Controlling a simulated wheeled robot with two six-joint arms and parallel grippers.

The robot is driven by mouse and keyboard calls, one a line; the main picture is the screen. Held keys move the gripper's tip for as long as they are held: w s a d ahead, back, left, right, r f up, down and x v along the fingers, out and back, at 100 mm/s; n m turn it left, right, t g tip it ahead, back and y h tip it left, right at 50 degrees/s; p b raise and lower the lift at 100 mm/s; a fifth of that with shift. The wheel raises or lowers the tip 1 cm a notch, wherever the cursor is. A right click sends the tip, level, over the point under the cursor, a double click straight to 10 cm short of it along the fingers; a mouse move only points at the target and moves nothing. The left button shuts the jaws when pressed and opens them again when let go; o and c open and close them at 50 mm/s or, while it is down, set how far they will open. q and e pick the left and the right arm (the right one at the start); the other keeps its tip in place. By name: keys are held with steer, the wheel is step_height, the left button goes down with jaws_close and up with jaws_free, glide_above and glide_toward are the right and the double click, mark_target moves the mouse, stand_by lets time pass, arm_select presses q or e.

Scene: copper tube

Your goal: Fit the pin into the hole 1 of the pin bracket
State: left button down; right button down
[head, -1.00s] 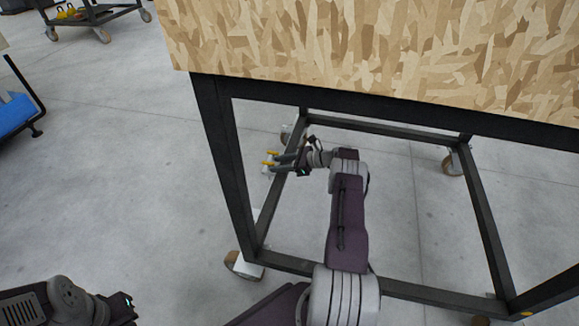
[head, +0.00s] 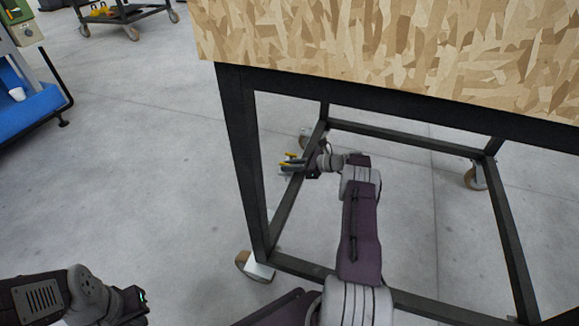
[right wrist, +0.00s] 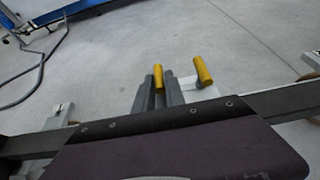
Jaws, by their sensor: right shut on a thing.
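My right gripper (head: 289,161) shows small in the head view, low under the wooden-topped table, just right of its near left leg. In the right wrist view its two yellow-tipped fingers (right wrist: 181,78) stand a little apart. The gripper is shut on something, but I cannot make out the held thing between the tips. A whitish patch shows by the right finger; I cannot tell whether it is held or lies behind. No pin and no pin bracket can be made out. My left arm is at the lower left of the head view; its gripper is out of view.
The table (head: 400,45) has a black frame (head: 247,170) on casters (head: 255,268), around my right arm. A blue stand (head: 35,103) with a white cup (head: 17,94) is at the left. A dark cart (head: 125,14) stands far back. Grey floor between is clear.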

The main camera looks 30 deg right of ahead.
steer(key=shift+r+p, duration=2.35)
steer(key=shift+r, duration=1)
